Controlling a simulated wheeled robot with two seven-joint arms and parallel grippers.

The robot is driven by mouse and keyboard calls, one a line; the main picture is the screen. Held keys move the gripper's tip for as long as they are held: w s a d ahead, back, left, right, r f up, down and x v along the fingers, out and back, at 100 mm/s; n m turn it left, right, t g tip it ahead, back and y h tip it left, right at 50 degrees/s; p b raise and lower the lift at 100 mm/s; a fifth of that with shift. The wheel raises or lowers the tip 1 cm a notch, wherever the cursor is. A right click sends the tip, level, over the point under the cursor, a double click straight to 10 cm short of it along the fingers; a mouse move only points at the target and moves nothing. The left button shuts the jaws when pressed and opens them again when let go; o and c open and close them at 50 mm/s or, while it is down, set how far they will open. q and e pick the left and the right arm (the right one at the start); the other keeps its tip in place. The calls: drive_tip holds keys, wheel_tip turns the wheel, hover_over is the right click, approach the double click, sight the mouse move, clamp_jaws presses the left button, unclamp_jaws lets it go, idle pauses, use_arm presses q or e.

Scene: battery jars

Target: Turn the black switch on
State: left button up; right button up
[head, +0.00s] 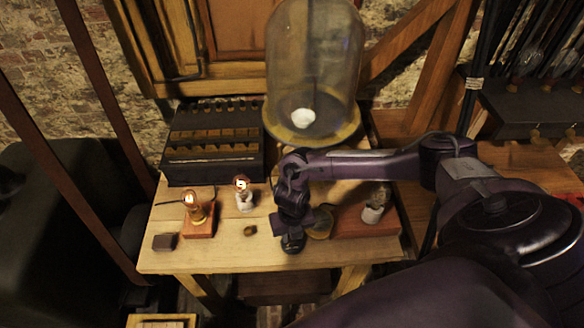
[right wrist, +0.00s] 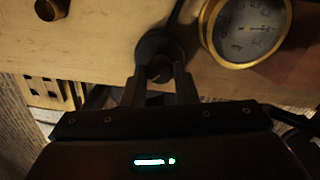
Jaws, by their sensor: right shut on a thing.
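The black switch (head: 292,244) stands near the front edge of the wooden table. It is dark and partly covered by my right gripper (head: 292,228) in the head view. In the right wrist view the switch's round dark body (right wrist: 155,43) sits at the fingertips. My right gripper (right wrist: 160,74) points down at it, its two fingers closed on the switch's upper part. The exact lever position is hidden by the fingers. My left gripper is not in view.
A brass-rimmed gauge (right wrist: 250,28) lies close beside the switch. A small brass knob (head: 250,230), a lit bulb on a red base (head: 199,228), a second lit bulb (head: 242,188) and a dark block (head: 165,242) are to the left. A glass bell jar (head: 315,60) stands behind.

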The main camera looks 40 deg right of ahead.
drive_tip(key=shift+w+d+r, duration=0.1)
drive_tip(key=shift+w+r, duration=0.05)
drive_tip(key=shift+w, duration=0.1)
drive_tip(key=o, duration=1)
drive_tip(key=shift+s, duration=0.15)
wheel_tip(320, 180, up, 8)
drive_tip(key=shift+f+b, duration=0.15)
drive_tip(key=shift+b, duration=0.5)
